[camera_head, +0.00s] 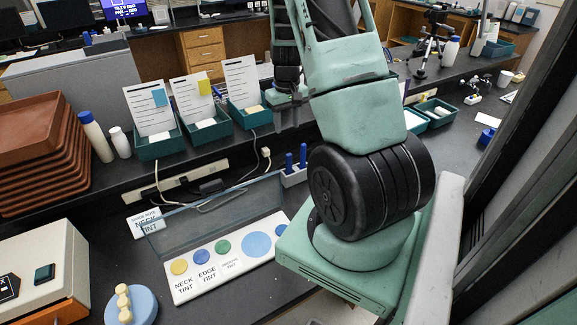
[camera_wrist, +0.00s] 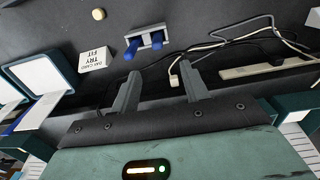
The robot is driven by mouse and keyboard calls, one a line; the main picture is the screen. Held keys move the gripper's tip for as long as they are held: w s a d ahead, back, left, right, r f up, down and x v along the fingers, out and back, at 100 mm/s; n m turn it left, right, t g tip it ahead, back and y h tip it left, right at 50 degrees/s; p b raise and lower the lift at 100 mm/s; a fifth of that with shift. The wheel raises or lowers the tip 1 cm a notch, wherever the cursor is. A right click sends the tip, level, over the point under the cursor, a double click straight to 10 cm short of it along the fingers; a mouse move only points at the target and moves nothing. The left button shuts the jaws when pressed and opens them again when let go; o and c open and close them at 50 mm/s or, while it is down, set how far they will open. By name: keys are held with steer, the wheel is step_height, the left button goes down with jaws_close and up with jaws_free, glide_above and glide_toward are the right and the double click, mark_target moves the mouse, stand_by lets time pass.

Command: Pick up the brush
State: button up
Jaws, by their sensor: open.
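Two upright blue handles stand in a small pale holder (camera_head: 294,177) on the dark bench, a left handle (camera_head: 289,162) and a right handle (camera_head: 303,156). They look like brush handles, but no bristles show, so I cannot tell for sure. In the wrist view the same holder (camera_wrist: 151,39) shows ahead of the fingers, with its blue handles (camera_wrist: 132,48) pointing towards me. My gripper (camera_wrist: 157,82) is open, with nothing between its fingers. In the head view my gripper (camera_head: 287,116) hangs above the bench, behind the holder and apart from it.
A glass panel (camera_head: 215,212) stands beside a white palette (camera_head: 228,262) with coloured discs. Teal trays with cards (camera_head: 158,146) line the raised shelf. A power strip (camera_head: 178,180) and loose cables lie near the holder. Stacked brown trays (camera_head: 35,150) are at left.

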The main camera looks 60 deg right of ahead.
steer(key=p, duration=0.2)
glide_toward(289, 162)
steer(key=f, duration=0.5)
steer(key=shift+w+f, duration=0.15)
steer(key=shift+w, duration=0.2)
steer(key=f, duration=0.1)
steer(key=f+p, duration=0.2)
steer(key=f, duration=0.1)
steer(key=shift+s+d, duration=0.15)
steer(key=shift+d, duration=0.2)
steer(key=shift+f+p, duration=0.3)
steer(key=shift+f, duration=0.35)
jaws_close()
